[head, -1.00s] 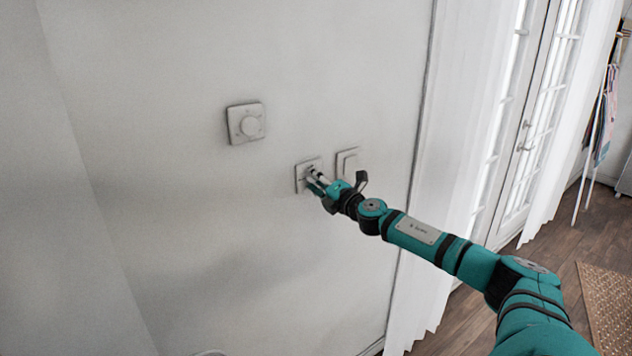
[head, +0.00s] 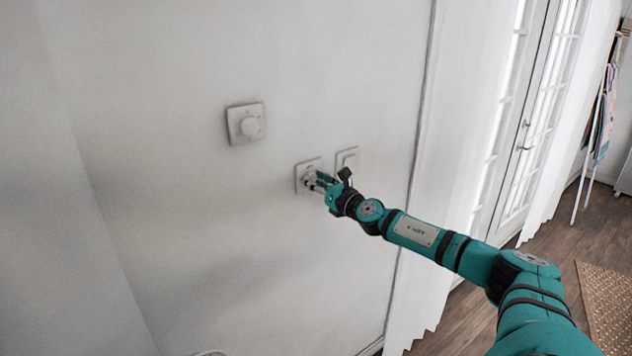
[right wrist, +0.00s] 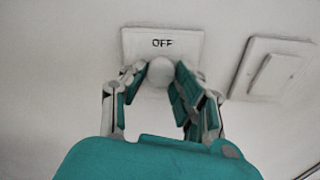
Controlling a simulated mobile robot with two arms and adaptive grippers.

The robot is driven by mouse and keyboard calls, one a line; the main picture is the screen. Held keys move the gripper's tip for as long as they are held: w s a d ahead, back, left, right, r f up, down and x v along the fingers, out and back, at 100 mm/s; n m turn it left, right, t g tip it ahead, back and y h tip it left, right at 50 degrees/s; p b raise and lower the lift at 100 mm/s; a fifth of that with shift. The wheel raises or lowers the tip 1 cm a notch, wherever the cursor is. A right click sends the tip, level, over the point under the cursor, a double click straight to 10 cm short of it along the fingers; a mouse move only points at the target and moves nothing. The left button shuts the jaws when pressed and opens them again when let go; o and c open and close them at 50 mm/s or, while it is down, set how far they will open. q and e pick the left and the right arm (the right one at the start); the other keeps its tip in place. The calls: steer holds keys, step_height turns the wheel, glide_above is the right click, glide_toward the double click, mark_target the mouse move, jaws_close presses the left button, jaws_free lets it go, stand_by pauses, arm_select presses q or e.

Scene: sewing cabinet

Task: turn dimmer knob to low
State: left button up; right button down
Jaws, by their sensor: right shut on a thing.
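The dimmer (head: 299,182) is a small white square plate on the wall, in the middle of the head view. My right gripper (head: 316,182) is at it and hides most of its knob. In the right wrist view the round white knob (right wrist: 160,72) sits between the two fingers of my right gripper (right wrist: 160,84), which is shut on it. The plate (right wrist: 188,43) above the knob carries the word "OFF". My left gripper is not in view.
A rocker switch (head: 347,160) is close by on the right and also shows in the right wrist view (right wrist: 270,70). A white curtain and glazed doors stand further right.

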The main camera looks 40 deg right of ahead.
steer(key=shift+n, duration=1.2)
steer(key=c, duration=1)
jaws_free()
steer(key=shift+s, duration=0.1)
steer(key=s+a, duration=0.1)
steer(key=s, duration=1)
steer(key=shift+s, duration=0.35)
steer(key=shift+a, duration=0.1)
steer(key=shift+f, duration=0.1)
